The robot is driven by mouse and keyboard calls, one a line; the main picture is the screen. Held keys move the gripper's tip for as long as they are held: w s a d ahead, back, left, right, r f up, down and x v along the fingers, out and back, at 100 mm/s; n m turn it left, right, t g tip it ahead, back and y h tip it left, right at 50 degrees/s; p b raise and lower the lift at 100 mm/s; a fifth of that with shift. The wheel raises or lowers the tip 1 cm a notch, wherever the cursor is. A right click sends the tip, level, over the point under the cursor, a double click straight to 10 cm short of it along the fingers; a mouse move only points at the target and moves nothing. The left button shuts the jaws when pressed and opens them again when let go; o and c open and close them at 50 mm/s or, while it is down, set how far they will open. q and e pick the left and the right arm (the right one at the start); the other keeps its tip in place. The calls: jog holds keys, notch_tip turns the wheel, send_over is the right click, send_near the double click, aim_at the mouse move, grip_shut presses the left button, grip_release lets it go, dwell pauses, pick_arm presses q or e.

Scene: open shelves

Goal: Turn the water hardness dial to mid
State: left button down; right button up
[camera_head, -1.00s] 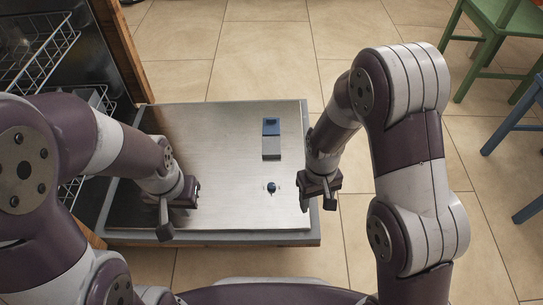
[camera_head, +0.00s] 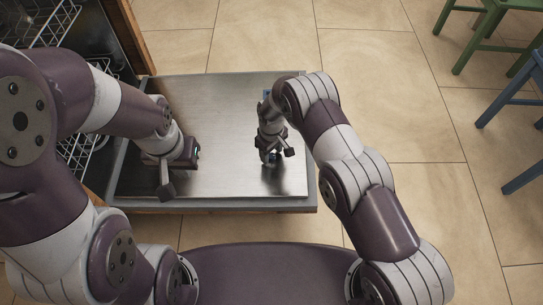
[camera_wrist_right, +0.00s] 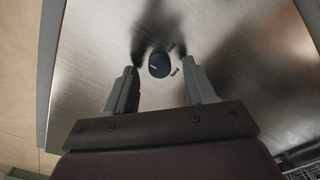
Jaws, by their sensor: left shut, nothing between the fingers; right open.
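The water hardness dial (camera_wrist_right: 159,65) is a small round dark blue knob with a light pointer mark on the metal inner face of the open dishwasher door (camera_head: 220,115). Small printed marks sit beside it in the right wrist view. My right gripper (camera_wrist_right: 160,85) is open, its two fingers either side of the dial and apart from it in that view. In the head view my right gripper (camera_head: 270,157) is over the dial and mostly hides it. My left gripper (camera_head: 180,165) is shut and empty above the left part of the door.
Wire racks (camera_head: 45,28) stand at the left. A green chair (camera_head: 480,30) and a blue chair (camera_head: 515,115) stand on the tiled floor at the right.

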jog(key=shift+f, duration=0.45)
grip_shut()
